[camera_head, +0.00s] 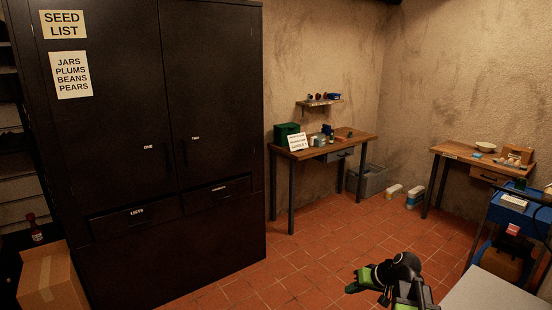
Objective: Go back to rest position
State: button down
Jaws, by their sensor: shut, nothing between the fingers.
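My gripper (366,281) shows at the bottom right of the centre, black with green parts. It is held in the air in front of the red tiled floor, apart from any furniture. Its fingers point left and look shut, with nothing held. The rest of my arm runs down out of the lower edge of the picture.
A tall black cabinet (150,150) fills the left, its doors and drawers closed. A cardboard box (50,278) stands at bottom left. Wooden tables (335,148) and (455,152) stand at the back walls. A blue cart (515,215) is at right. The middle floor (300,255) is clear.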

jog(key=s+a+f+n+g, duration=0.1)
jog(key=a, duration=0.6)
jog(key=s+a+f+n+g, duration=0.1)
jog(key=s+a+f+g, duration=0.1)
jog(key=a, duration=0.4)
jog(key=s+a+f+g+h, duration=0.1)
jog(key=s+a+h, duration=0.2)
jog(key=s+a, duration=0.15)
jog(key=shift+m+g+h, duration=0.7)
jog(key=shift+g+h, duration=0.1)
jog(key=shift+h, duration=0.1)
jog(key=s+d, duration=0.2)
jog(key=d, duration=0.1)
jog(key=s+d, duration=0.1)
jog(key=shift+d+f, duration=0.3)
jog(key=shift+f, duration=0.1)
